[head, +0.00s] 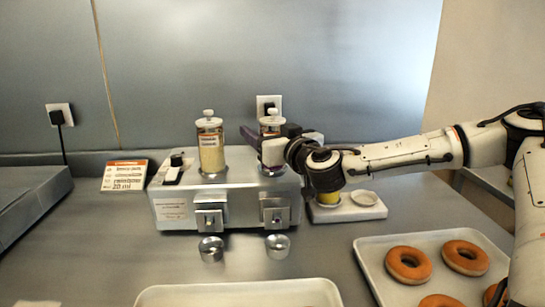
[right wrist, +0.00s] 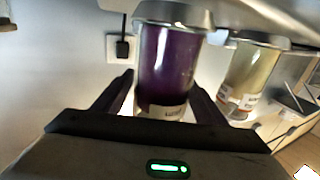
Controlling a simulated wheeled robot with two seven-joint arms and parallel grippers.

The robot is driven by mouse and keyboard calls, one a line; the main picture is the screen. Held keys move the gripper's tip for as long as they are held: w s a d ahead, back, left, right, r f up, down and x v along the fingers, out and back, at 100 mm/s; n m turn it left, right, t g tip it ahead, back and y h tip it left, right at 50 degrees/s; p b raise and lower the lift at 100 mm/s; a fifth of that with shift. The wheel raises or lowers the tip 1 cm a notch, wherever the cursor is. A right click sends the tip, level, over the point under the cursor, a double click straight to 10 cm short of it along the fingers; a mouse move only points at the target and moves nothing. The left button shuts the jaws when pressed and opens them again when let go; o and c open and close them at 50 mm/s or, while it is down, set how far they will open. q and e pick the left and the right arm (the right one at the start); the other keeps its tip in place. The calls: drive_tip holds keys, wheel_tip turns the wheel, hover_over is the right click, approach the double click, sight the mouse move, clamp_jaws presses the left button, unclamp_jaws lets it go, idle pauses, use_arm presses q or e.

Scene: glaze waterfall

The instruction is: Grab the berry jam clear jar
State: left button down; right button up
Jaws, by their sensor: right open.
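The berry jam clear jar stands upright in the right-hand place on top of a metal dispenser (head: 228,199). In the head view mainly its pale lid (head: 271,120) shows, and my gripper hides most of its body. In the right wrist view the clear jar (right wrist: 167,62) is filled with dark purple and has a pale label low down. My right gripper (head: 262,143) is open around it, with one finger on each side in the right wrist view (right wrist: 160,88). I cannot tell whether the fingers touch the glass. My left gripper is not in view.
Two metal cups (head: 211,249) sit in front. A doughnut tray (head: 372,262) lies at right, and a small sign (head: 124,176) at left.

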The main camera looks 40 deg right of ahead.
drive_tip(key=shift+c, duration=0.4)
drive_tip(key=shift+r, duration=0.1)
drive_tip(key=c, duration=1.4)
